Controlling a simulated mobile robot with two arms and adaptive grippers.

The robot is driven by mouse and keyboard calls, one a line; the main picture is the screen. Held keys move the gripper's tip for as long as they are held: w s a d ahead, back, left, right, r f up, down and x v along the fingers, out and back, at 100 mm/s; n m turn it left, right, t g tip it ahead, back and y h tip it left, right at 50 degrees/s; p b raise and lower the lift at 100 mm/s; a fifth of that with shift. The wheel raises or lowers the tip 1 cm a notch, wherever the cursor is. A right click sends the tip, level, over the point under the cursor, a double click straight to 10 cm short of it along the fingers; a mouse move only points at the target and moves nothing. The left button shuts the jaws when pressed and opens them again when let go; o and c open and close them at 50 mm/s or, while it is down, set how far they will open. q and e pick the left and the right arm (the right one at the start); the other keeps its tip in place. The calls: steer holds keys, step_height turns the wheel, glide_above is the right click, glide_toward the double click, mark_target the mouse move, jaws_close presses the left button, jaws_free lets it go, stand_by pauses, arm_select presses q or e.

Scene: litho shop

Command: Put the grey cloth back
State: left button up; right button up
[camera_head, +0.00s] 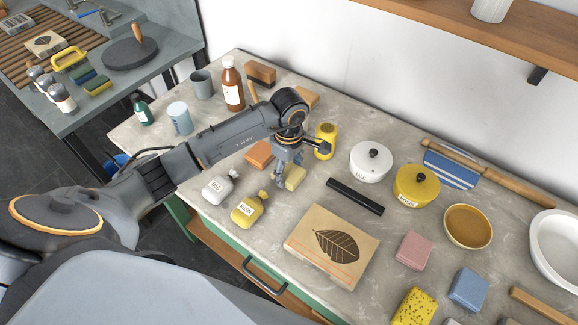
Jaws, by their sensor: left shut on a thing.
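I cannot pick out a grey cloth for certain in the head view. My left gripper (287,172) is low over the middle of the worktop, pointing down. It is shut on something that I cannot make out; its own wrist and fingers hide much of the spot. A pale yellow block (296,179) is right at its fingertips, and I cannot tell whether it is held or just beside them. My right gripper is not in view.
Near the gripper on the stone worktop (325,224) are a yellow container (325,141), an orange-brown block (260,154), a black bar (355,196), a pale bag (219,187) and a yellow bag (249,209). Lidded pots (371,166) and a leaf-print board (331,248) stand to the right.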

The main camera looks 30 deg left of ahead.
mark_target(289, 172)
arm_select(q)
steer(key=shift+f+b, duration=0.25)
steer(key=shift+b, duration=0.05)
steer(key=o, duration=1)
steer(key=shift+r, duration=0.1)
steer(key=shift+r, duration=0.35)
step_height(289, 172, up, 12)
steer(key=b, duration=0.2)
steer(key=shift+f+b, duration=0.15)
steer(key=shift+b, duration=0.15)
steer(key=shift+f, duration=0.1)
